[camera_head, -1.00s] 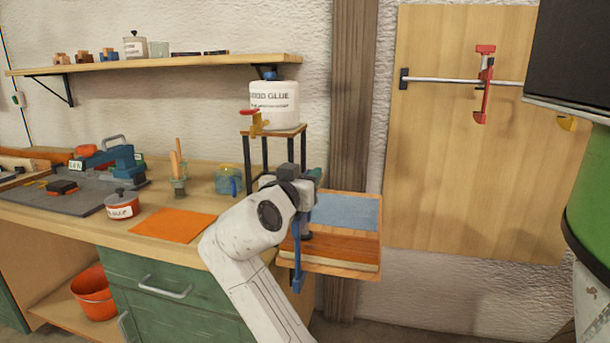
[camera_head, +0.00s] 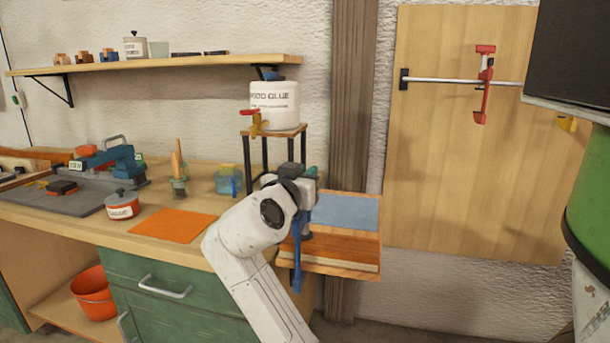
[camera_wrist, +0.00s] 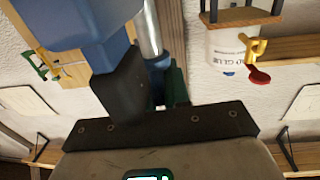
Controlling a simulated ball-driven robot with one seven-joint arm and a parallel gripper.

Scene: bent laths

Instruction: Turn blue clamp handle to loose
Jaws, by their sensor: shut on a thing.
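The blue clamp (camera_head: 298,262) stands at the front edge of the lath stack, its blue bar hanging down past the board. My gripper (camera_head: 306,186) is at its top, above the laths, and is shut on the clamp's handle. A dark green part (camera_head: 314,172) shows just beyond the jaws. In the wrist view, a big blue clamp part (camera_wrist: 80,25) and a silver rod (camera_wrist: 150,32) lie close to my gripper (camera_wrist: 158,88). A dark finger covers most of the grip, so the handle's exact angle cannot be told.
A glue bottle (camera_head: 274,105) with a yellow and red tap stands on a small stand (camera_head: 262,133) behind my gripper. A red clamp (camera_head: 483,88) hangs on the wall rail at right.

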